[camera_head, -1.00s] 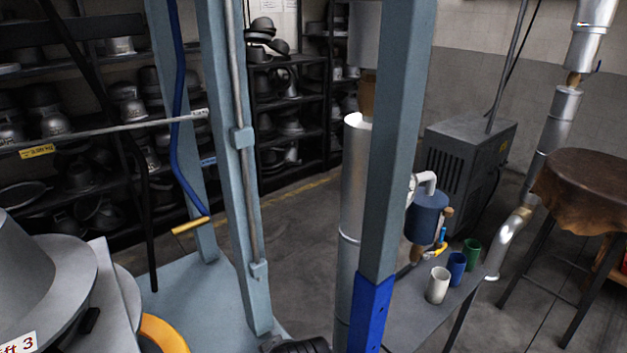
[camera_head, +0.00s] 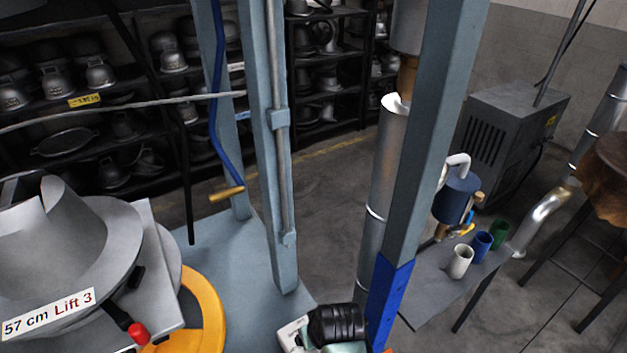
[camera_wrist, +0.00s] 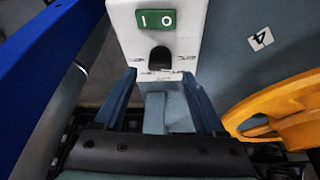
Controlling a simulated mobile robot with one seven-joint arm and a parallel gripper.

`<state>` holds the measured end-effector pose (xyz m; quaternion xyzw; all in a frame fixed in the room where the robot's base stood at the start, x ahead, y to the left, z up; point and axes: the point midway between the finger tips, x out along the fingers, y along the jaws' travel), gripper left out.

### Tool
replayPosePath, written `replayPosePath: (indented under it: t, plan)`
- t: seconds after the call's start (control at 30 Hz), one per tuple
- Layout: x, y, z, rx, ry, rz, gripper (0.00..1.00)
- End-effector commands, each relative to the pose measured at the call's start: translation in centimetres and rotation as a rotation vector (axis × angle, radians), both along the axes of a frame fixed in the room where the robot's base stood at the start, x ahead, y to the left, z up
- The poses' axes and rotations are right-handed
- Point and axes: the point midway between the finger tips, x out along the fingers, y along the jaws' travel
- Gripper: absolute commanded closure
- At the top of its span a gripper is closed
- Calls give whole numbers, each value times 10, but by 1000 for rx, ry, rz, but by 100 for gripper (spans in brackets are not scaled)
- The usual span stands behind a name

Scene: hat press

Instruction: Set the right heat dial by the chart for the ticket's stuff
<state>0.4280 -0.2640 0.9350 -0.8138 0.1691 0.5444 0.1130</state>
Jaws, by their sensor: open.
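My gripper (camera_wrist: 158,76) is open in the wrist view, its two fingers below and to either side of a dark arched part (camera_wrist: 160,60) on a white box. Nothing shows held between them. The white box (camera_wrist: 122,18) carries a green plate (camera_wrist: 156,20) marked I and O. Small marks beside the dark part are too small to read, and I cannot tell whether it is a heat dial. In the head view the white box (camera_head: 293,335) shows at the bottom edge beside my black wrist part. I cannot make out the chart or the ticket.
A blue-grey post (camera_head: 425,130) with a blue lower part stands right of my wrist. A yellow ring (camera_head: 208,315) and a metal hat form (camera_head: 120,240) labelled "57 cm Lift 3" are at left. Several cups, including a white one (camera_head: 460,262), stand on a side bench.

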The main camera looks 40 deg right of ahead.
Motion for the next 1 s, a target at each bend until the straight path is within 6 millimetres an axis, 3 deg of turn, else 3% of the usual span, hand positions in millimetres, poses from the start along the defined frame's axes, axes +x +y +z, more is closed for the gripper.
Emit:
replayPosePath:
  t: [0.2,0.63,1.0]
  plan:
    - [9,-3,-22,2,1,0,28]
    - [11,-5,-28,0,0,0,29]
    - [11,-5,-28,0,0,0,96]
